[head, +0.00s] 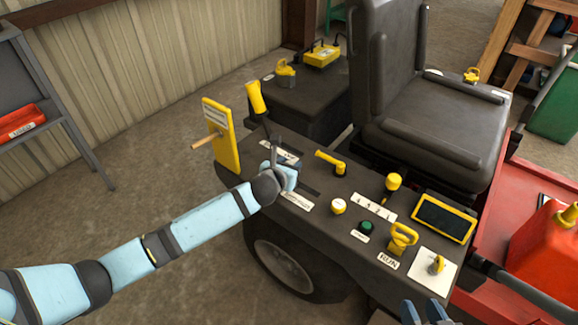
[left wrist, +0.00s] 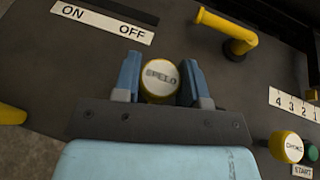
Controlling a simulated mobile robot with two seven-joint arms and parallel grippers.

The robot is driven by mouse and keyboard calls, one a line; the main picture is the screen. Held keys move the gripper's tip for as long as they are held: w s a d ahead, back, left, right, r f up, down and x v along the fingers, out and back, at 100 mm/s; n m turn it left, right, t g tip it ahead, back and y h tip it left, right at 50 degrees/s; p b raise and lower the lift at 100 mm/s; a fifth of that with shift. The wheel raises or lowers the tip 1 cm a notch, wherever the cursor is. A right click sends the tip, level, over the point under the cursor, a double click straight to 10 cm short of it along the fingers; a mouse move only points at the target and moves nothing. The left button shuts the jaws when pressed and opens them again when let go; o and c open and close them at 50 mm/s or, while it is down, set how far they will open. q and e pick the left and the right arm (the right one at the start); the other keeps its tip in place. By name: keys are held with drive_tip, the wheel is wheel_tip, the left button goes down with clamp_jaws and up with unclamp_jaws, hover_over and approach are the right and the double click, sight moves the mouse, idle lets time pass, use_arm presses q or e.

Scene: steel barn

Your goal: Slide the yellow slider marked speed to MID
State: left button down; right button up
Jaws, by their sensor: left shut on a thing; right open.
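The yellow speed slider has a round knob (left wrist: 160,80) with a white cap reading SPEED. In the left wrist view it sits between the two blue fingers of my left gripper (left wrist: 159,85), which is shut on it. In the head view my left gripper (head: 284,176) is at the left part of the dark control panel (head: 312,185) and hides the knob. A white label (head: 298,201) lies on the panel just in front of the gripper; I cannot read it, so the slider's position on its scale is unclear. My right gripper (head: 425,313) is open at the bottom edge, apart from the panel.
A yellow crank handle (head: 331,162) stands right of my left gripper. A yellow choke knob (head: 338,205), green start button (head: 367,228) and yellow-framed screen (head: 443,218) are further right. A tall yellow lever (head: 257,98) and upright yellow plate (head: 221,135) stand at the left.

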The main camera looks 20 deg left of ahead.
sight(301, 186)
use_arm(q)
drive_tip(key=shift+s+d, duration=0.1)
drive_tip(key=shift+d, duration=0.05)
drive_tip(key=shift+s+d+r+p, duration=0.15)
drive_tip(key=shift+s+d+p, duration=0.05)
drive_tip(key=shift+d+p, duration=0.4)
drive_tip(key=shift+s+d+p, duration=0.25)
drive_tip(key=shift+d+p, duration=0.05)
drive_tip(key=shift+d, duration=0.3)
drive_tip(key=shift+s+d+p, duration=0.2)
drive_tip(key=shift+d+p, duration=0.1)
drive_tip(key=shift+d, duration=0.25)
drive_tip(key=shift+d+f, duration=0.2)
use_arm(e)
drive_tip(key=d+f, duration=0.1)
drive_tip(key=s+f+g+h, duration=0.1)
drive_tip(key=shift+s+d+f+g, duration=0.2)
drive_tip(key=shift+d+f+g, duration=0.1)
drive_tip(key=shift+d, duration=0.05)
use_arm(q)
drive_tip(key=c, duration=0.7)
unclamp_jaws()
drive_tip(key=shift+o, duration=0.2)
use_arm(e)
drive_tip(key=shift+a, duration=0.15)
use_arm(q)
drive_tip(key=shift+s, duration=0.1)
use_arm(e)
drive_tip(key=shift+r, duration=0.1)
